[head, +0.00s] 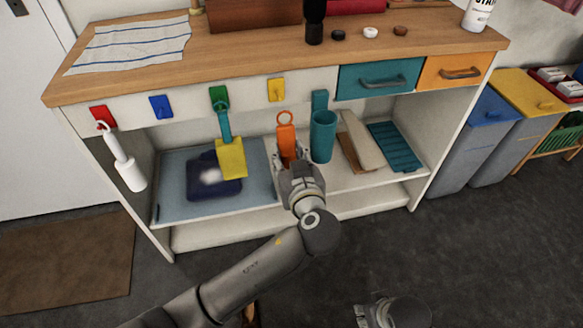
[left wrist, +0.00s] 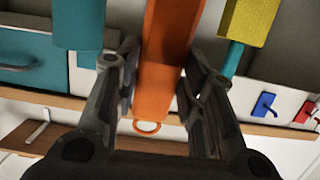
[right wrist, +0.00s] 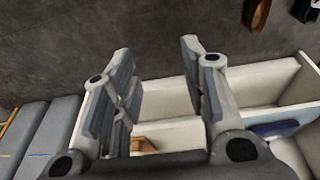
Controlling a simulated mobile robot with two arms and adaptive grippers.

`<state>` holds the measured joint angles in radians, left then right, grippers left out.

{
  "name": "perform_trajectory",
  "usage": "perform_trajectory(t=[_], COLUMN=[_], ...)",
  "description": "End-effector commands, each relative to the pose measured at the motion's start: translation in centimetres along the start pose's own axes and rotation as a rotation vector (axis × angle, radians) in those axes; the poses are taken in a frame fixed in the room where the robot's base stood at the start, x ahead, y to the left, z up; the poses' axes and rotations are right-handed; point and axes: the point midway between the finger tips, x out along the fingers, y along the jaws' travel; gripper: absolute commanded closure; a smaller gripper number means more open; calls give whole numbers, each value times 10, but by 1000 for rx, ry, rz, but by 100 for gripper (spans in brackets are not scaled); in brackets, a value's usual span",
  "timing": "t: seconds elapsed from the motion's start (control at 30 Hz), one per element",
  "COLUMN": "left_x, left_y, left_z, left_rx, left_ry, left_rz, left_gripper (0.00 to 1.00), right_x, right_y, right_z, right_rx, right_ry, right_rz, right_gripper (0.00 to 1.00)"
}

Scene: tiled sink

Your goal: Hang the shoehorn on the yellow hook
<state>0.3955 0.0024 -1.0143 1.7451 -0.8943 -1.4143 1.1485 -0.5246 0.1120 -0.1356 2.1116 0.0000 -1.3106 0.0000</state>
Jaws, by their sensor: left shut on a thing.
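The orange shoehorn (head: 287,136) is upright between the fingers of my left gripper (head: 290,163), with its ring at the top. The ring is below and slightly right of the yellow hook (head: 276,90), apart from it. The hook is a yellow plate on the white board under the worktop, and it is empty. In the left wrist view the shoehorn (left wrist: 165,60) runs between the two fingers of the left gripper (left wrist: 155,85). My right gripper (head: 378,314) is partly in view at the bottom; in the right wrist view its fingers (right wrist: 155,75) are spread and empty.
A teal-handled yellow scoop (head: 231,157) hangs from the green hook (head: 219,97), left of the shoehorn. A white roller (head: 130,172) hangs on the red hook (head: 103,117). The blue hook (head: 161,106) is empty.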

Motion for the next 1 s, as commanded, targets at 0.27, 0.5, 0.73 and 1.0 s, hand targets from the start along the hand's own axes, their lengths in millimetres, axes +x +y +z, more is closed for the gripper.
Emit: perform_trajectory(t=[0.27,0.5,0.73,1.0], left_x=[1,14,28,44], left_y=[5,5,4,4], left_z=[-2,-4,-5,-8], left_rx=[1,2,1,1], left_ry=[27,27,26,27], left_rz=[-3,-3,-3,-4], left_gripper=[87,87,87,87], right_x=[-6,-14,-23,-32], right_y=[0,1,1,1], right_z=[-1,-3,-4,-4], right_rx=[1,1,2,4], right_ry=[6,11,15,17], right_rz=[1,2,3,3], right_gripper=[60,60,60,60])
